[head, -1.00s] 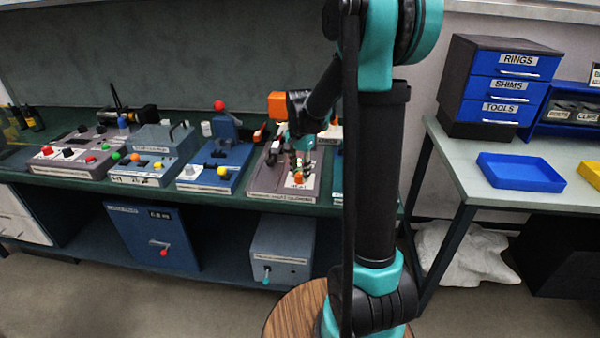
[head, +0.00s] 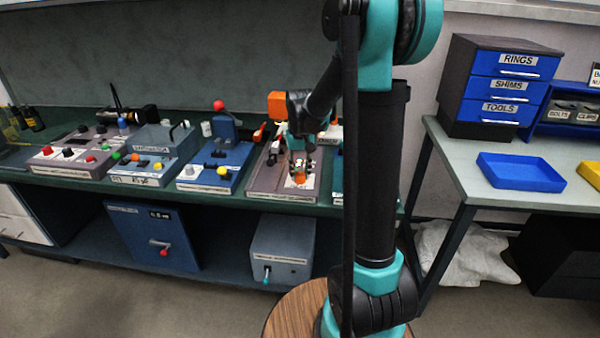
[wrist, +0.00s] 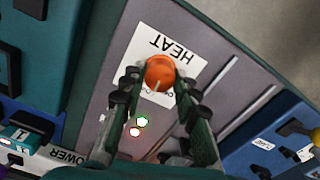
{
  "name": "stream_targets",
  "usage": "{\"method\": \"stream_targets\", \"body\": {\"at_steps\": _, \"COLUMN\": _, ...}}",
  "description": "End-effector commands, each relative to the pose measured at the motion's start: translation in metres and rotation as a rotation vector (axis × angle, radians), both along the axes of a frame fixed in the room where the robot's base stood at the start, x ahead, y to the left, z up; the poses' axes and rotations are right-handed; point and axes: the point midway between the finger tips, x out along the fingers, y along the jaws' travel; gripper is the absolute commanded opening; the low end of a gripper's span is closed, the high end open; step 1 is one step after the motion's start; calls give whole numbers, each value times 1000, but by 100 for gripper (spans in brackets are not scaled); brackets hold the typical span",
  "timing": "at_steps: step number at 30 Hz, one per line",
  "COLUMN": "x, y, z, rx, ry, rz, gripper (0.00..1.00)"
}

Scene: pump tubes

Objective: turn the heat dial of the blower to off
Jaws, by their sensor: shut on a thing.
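The heat dial is an orange round knob (wrist: 160,72) on the blower's grey panel (wrist: 215,75). A white label reading HEAT (wrist: 174,48) lies beside it in the wrist view. My gripper (wrist: 158,80) is over the panel with its two fingertips on either side of the knob, shut on it. In the head view the orange knob (head: 299,178) shows just under my gripper (head: 300,170), at the front of the blower (head: 262,183). The marks around the dial are partly hidden by the knob and fingers, so its setting cannot be read.
A blue machine with a yellow knob (head: 222,172) stands left of the blower, and more panels with coloured knobs stand farther left. An orange block (head: 278,104) rises at the blower's back.

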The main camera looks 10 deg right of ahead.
Motion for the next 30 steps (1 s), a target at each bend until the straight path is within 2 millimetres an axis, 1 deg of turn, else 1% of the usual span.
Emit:
{"method": "stream_targets", "body": {"at_steps": 9, "x": 0, "y": 0, "z": 0, "rx": 0, "ry": -1, "rz": 295, "gripper": 1}}
{"method": "stream_targets", "body": {"at_steps": 15, "x": 0, "y": 0, "z": 0, "rx": 0, "ry": -1, "rz": 459, "gripper": 1}}
{"method": "stream_targets", "body": {"at_steps": 21, "x": 0, "y": 0, "z": 0, "rx": 0, "ry": -1, "rz": 583, "gripper": 1}}
{"method": "stream_targets", "body": {"at_steps": 30, "x": 1, "y": 0, "z": 0, "rx": 0, "ry": -1, "rz": 677, "gripper": 1}}
